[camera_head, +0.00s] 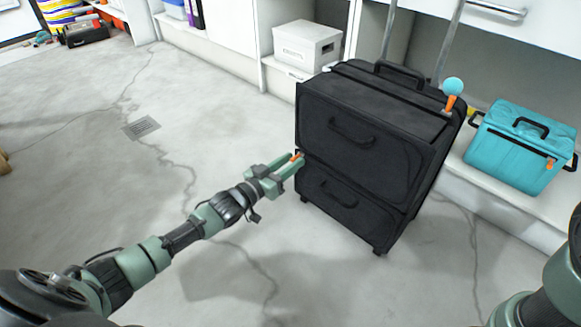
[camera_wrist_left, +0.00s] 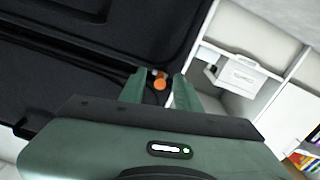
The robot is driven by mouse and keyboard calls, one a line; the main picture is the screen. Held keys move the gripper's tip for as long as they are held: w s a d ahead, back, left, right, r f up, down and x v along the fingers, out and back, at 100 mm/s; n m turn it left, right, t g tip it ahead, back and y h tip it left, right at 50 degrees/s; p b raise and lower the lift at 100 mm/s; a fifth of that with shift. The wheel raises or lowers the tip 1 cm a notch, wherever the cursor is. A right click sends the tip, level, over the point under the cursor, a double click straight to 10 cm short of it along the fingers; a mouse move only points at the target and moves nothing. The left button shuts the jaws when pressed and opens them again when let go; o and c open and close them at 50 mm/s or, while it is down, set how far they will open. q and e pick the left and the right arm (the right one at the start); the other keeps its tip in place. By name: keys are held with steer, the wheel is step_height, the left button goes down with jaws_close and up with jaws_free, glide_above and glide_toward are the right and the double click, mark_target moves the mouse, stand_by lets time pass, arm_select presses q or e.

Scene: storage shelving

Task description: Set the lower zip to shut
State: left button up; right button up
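A black suitcase (camera_head: 362,151) with an upper and a lower front pocket stands upright on the floor. A seam runs between the two pockets. A small orange zip pull (camera_head: 296,156) is at the left end of this seam. It also shows in the left wrist view (camera_wrist_left: 160,83), between my fingers and slightly beyond them. My left gripper (camera_head: 297,164) is at the left edge of the suitcase, right by the pull. Its fingers (camera_wrist_left: 158,92) are apart, and I see no contact with the pull. My right gripper is not in view.
The suitcase has a top handle (camera_head: 401,73) and a tag with a blue disc (camera_head: 453,86). A teal bag (camera_head: 517,148) and a white box (camera_head: 307,45) sit on the shelving behind. Open concrete floor lies left of the suitcase, with a drain grate (camera_head: 141,127).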

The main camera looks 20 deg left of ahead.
arm_select(q)
steer(key=shift+w, duration=0.1)
jaws_close()
stand_by(1.4)
